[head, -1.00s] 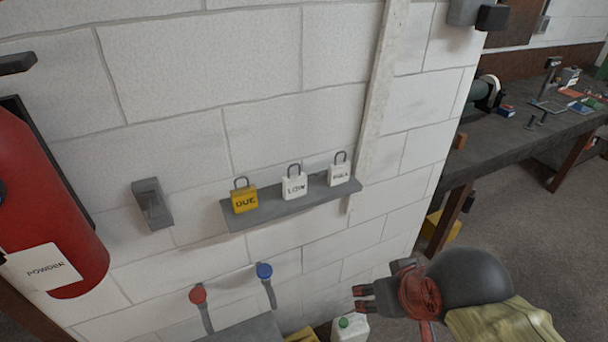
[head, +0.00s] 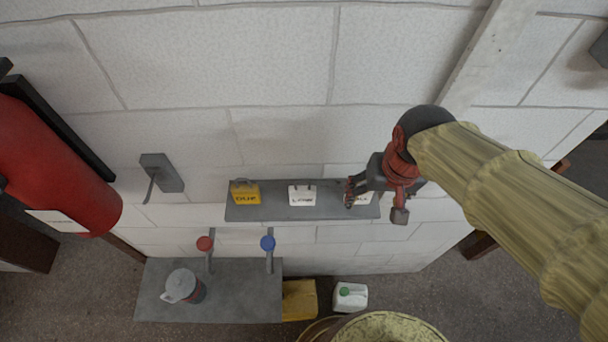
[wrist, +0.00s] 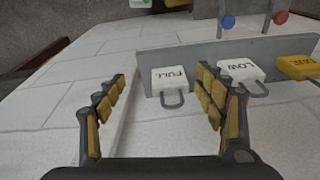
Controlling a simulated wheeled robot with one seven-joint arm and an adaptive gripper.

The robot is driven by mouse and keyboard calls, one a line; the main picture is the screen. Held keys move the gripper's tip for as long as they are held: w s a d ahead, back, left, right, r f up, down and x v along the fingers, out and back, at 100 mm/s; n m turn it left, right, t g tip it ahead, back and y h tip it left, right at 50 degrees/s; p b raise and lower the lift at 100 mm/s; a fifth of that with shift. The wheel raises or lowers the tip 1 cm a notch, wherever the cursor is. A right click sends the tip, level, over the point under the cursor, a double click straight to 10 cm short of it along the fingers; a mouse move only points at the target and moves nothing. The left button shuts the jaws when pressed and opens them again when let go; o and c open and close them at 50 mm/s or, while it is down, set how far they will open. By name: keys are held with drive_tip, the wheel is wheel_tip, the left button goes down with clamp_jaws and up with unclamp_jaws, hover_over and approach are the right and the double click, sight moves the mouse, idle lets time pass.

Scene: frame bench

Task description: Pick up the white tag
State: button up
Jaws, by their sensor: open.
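Two white tags with dark shackles stand on a grey wall shelf (head: 240,212). The white tag marked LOW (head: 302,196) is at the middle of the shelf. The white tag marked FULL (wrist: 170,78) is at the shelf's end and is mostly hidden behind my gripper in the head view. My gripper (head: 352,190) is at that end of the shelf. In the wrist view my gripper (wrist: 162,92) is open, with the FULL tag beyond and between its fingers, apparently untouched. The LOW tag (wrist: 243,72) lies just outside the right finger.
A yellow tag marked DUE (head: 245,194) stands at the shelf's other end. Below are a red knob (head: 205,243), a blue knob (head: 268,243) and a lower grey bench (head: 235,290) with a metal jug (head: 183,287). A red extinguisher (head: 55,165) hangs at left.

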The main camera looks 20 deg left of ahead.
sight(303, 181)
drive_tip(key=a+p, duration=0.3)
drive_tip(key=a, duration=0.2)
drive_tip(key=a+f+g+p, duration=0.1)
drive_tip(key=a+p, duration=0.2)
drive_tip(key=a, duration=0.3)
drive_tip(key=a+m+g+p, duration=0.1)
drive_tip(key=a+p, duration=0.2)
drive_tip(key=a, duration=0.2)
drive_tip(key=shift+w+a+f+h+p, duration=0.15)
drive_tip(key=shift+w+f+h+p, duration=0.15)
drive_tip(key=shift+h+p, duration=0.1)
wheel_tip(303, 181, down, 8)
drive_tip(key=shift+r+p, duration=0.25)
drive_tip(key=shift+p, duration=0.65)
drive_tip(key=c, duration=0.3)
drive_tip(key=c, duration=0.9)
